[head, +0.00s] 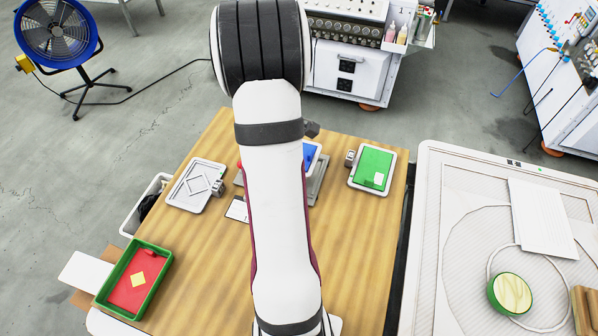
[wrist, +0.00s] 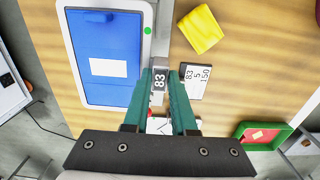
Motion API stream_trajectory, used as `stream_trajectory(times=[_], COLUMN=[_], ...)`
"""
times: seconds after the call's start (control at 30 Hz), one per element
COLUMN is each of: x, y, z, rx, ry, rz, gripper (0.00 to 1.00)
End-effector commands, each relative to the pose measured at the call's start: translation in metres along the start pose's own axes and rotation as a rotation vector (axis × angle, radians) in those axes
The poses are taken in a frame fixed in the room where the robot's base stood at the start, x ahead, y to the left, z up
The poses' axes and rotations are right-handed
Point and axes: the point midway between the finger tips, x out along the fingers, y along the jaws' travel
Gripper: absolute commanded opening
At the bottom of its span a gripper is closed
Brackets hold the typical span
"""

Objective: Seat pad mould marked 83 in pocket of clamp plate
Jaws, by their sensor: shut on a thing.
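The pad mould marked 83 is a white frame (wrist: 149,55) with a blue pad and a white patch, at the left in the wrist view. My gripper (wrist: 162,88) has its teal fingers shut on the mould's grey side tab, which bears the 83 label. In the head view my arm hides the gripper and most of the mould, leaving a blue corner (head: 310,154). The grey clamp plate (head: 319,182) shows partly beside my arm, under or just beyond this corner. Its pocket is hidden. I cannot tell whether the mould touches the plate.
A white mould with a diamond outline (head: 185,198) lies left, a green mould (head: 373,168) right. A card reading 83 5 150 (wrist: 194,82) and a yellow block (wrist: 200,30) lie near the held mould. A green tray (head: 162,276) stands front left. The wooden table's front is largely clear.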

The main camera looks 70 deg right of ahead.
Motion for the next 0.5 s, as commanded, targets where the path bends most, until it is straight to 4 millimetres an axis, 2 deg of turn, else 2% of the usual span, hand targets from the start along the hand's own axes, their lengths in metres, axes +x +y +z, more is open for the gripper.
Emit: stream_trajectory(times=[0.5], x=[0.046], y=[0.0], z=[-0.001], rx=[-0.013], ry=[0.002], rz=[0.002], gripper=[0.0])
